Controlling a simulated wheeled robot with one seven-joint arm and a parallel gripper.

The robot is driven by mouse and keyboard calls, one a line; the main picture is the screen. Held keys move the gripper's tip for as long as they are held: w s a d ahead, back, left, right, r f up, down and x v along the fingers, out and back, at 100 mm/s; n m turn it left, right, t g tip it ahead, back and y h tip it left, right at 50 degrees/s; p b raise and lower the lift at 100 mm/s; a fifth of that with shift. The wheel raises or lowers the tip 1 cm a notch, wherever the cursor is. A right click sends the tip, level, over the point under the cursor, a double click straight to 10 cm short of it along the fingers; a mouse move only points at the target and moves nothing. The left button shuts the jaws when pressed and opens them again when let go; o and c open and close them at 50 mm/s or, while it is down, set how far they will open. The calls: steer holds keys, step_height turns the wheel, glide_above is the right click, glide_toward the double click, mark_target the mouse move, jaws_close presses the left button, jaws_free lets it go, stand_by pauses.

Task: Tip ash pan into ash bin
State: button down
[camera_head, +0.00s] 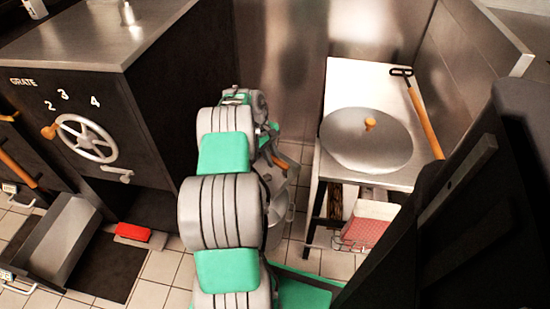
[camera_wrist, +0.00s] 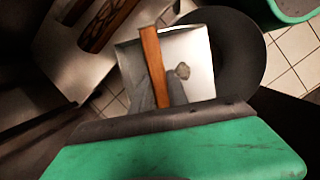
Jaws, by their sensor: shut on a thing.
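My gripper (camera_wrist: 160,93) is shut on the wooden handle (camera_wrist: 151,62) of the ash pan. The ash pan (camera_wrist: 200,47) is a shallow bright metal tray, and a small grey lump (camera_wrist: 183,71) lies in it. A dark round opening (camera_wrist: 245,55), apparently the ash bin, shows beside and partly behind the pan in the wrist view. In the head view a grey metal vessel (camera_head: 278,203), likely the bin, stands on the floor mostly behind my arm. My gripper is largely hidden there; part of the wooden handle (camera_head: 286,161) shows. The pan's exact tilt and height cannot be told.
A steel table (camera_head: 345,85) with a round lid (camera_head: 365,145) and a wooden-handled tool (camera_head: 424,118) stands right; a red-and-white basket (camera_head: 366,225) sits beneath. The dark grate cabinet (camera_head: 130,130) with handwheel (camera_head: 88,139) is left. A metal trough (camera_head: 60,240) and red block (camera_head: 136,233) lie low.

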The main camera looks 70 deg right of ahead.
steer(key=shift+w+a+g+h+b, duration=0.25)
steer(key=shift+a+h, duration=0.15)
steer(key=shift+h, duration=0.1)
steer(key=shift+w+a+g+h+b, duration=0.15)
steer(key=shift+a+h+b, duration=0.05)
steer(key=shift+a+h, duration=0.25)
steer(key=w+a+f+m+g+h+b, duration=0.1)
steer(key=w+a+g+h+b, duration=0.3)
steer(key=a+h, duration=0.5)
steer(key=shift+a+f+m, duration=0.15)
steer(key=shift+a+m, duration=0.25)
steer(key=shift+a, duration=0.2)
stand_by(0.5)
